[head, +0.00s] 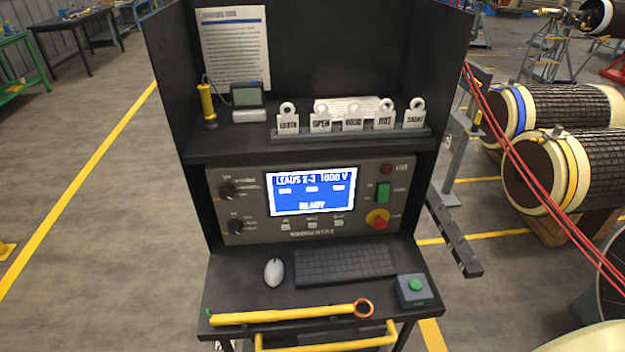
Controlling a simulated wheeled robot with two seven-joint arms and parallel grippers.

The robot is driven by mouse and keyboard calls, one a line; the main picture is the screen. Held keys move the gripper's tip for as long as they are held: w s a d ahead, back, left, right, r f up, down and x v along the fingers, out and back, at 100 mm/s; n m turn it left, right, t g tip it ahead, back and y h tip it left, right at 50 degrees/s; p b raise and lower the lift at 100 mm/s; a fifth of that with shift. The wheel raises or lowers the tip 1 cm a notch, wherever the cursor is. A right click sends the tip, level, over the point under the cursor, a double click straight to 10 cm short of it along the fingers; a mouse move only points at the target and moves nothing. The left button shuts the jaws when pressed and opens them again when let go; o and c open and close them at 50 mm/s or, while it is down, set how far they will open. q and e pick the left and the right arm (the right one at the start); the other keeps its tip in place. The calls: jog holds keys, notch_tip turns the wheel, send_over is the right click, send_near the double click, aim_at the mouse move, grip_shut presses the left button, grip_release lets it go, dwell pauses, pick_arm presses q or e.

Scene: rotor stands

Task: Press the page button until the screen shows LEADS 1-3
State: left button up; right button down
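The screen (312,191) on the console panel is lit blue and white. Its top line reads LEADS 2-3 1000 V and its lower line reads READY. Three small pale buttons sit in a row under the screen: left (286,227), middle (312,225) and right (338,223). Their labels are too small to read, so I cannot tell which one is the page button. A grey box with a green button (415,285) stands on the desk's right side; its label is unreadable. Neither of my grippers is in view.
The panel also has two dark knobs (228,191), a green switch (383,193) and a red knob on yellow (377,220). A mouse (273,272), a keyboard (344,264) and a yellow rod with an orange ring (290,314) lie on the desk. Tags stand on the shelf above.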

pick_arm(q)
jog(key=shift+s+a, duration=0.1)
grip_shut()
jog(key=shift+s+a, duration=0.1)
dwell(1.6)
